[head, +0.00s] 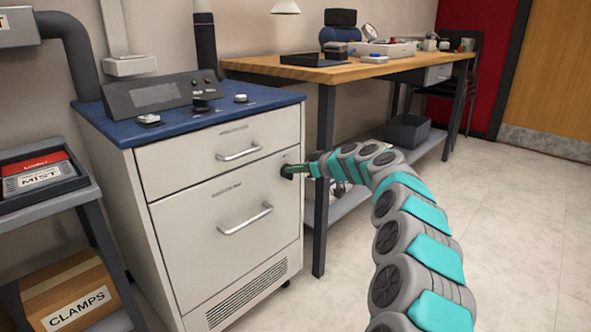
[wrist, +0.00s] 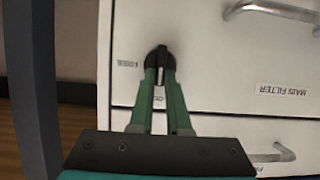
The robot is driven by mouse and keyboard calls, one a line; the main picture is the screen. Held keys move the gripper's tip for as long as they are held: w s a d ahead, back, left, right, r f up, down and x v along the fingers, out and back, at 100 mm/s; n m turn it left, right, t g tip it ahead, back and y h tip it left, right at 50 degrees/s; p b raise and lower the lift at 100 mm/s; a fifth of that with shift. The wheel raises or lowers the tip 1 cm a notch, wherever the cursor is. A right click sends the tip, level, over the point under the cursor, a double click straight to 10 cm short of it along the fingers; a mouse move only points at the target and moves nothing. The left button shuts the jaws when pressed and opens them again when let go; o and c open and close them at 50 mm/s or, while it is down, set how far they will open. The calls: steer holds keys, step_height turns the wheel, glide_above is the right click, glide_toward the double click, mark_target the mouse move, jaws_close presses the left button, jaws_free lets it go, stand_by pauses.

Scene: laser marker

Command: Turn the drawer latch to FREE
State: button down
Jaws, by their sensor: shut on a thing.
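The drawer latch (wrist: 161,57) is a dark round knob with a pale upright bar, on the white cabinet front in the wrist view. My gripper (wrist: 161,80) has its two green fingers closed on the latch, one on each side. In the head view, my gripper (head: 292,170) reaches the cabinet's right edge and mostly hides the latch. Small marks lie left of the latch and between the fingers in the wrist view, too small to read. The lower drawer (head: 190,232) and upper drawer (head: 180,165) both look shut.
The cabinet has a blue top (head: 225,110) with a control panel (head: 155,95). A wooden workbench (head: 400,70) stands right behind it, its dark leg (head: 323,190) close to my gripper. A grey cart (head: 75,200) stands at left. The floor at right is clear.

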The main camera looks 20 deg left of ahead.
steer(key=shift+w+d+m, duration=0.1)
steer(key=shift+m, duration=0.2)
steer(key=shift+w+d+f+m+g+y+p, duration=0.1)
steer(key=shift+w+f+m+g+y+p, duration=0.5)
steer(key=shift+m, duration=1.55)
steer(key=shift+d+f+m+g+y+p, duration=0.15)
steer(key=shift+m+g+y+p, duration=1)
steer(key=shift+m, duration=1.05)
steer(key=shift+w+d+f+m+g+y+p, duration=0.1)
steer(key=shift+w+f+m+g+y+p, duration=0.2)
steer(key=shift+m+g+y+p, duration=1.2)
steer(key=shift+m+t+h+b, duration=0.45)
steer(key=shift+m+t+b, duration=0.3)
steer(key=shift+b, duration=0.2)
steer(key=c, duration=0.9)
jaws_free()
steer(key=shift+d, duration=0.1)
